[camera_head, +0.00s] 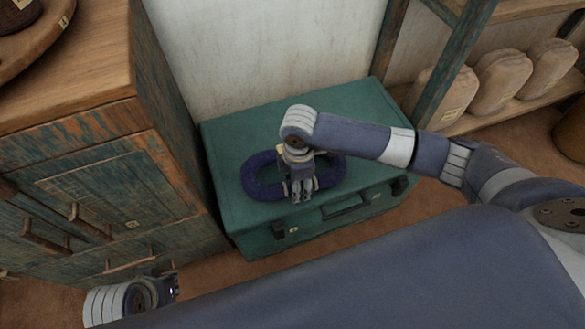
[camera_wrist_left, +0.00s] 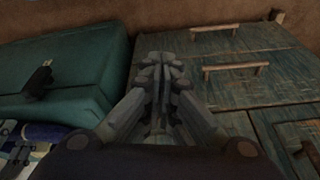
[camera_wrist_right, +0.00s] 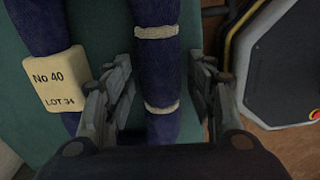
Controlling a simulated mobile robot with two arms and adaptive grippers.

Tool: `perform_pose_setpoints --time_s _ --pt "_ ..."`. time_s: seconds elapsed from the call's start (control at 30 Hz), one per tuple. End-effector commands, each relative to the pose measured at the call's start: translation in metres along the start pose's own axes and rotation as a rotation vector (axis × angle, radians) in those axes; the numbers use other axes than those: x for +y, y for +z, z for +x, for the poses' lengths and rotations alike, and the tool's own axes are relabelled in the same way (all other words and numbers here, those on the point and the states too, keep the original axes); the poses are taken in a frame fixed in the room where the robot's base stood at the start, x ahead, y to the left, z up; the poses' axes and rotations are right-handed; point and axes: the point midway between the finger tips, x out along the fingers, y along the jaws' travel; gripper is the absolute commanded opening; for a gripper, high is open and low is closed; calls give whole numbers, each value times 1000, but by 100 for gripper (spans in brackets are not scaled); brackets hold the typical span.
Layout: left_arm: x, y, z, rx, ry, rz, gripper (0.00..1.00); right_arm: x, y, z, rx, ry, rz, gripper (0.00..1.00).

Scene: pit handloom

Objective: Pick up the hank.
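The hank (camera_head: 262,184) is a dark blue oval ring lying on a green case (camera_head: 240,130). In the right wrist view the hank (camera_wrist_right: 160,70) has two pale ties and a cream tag (camera_wrist_right: 57,80) reading "No 40 LOT 34". My right gripper (camera_head: 302,192) is over the hank's front side. In its wrist view the right gripper (camera_wrist_right: 163,75) is open, one finger on each side of a strand, with no clear grip on it. My left gripper (camera_wrist_left: 160,70) is shut and empty, low beside the wooden cabinet.
A worn wooden cabinet (camera_head: 110,190) with handles stands left of the case, and a white wall (camera_head: 260,40) is behind it. Shelves with several wrapped bundles (camera_head: 500,80) are at the right. A teal post (camera_head: 450,65) rises near the case's right side.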

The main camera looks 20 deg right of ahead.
Motion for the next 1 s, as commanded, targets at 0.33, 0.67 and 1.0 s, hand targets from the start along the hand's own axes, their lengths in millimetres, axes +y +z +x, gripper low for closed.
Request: perform_pose_setpoints --time_s 0.33,0.67,1.0 --pt "0 0 0 0 0 0 0 0 0 0 0 0 0 11" --pt "0 0 4 -3 0 0 0 0 0 -10 1 2 0 11" --pt "3 8 59 -34 6 4 0 1 0 -56 2 3 1 11"
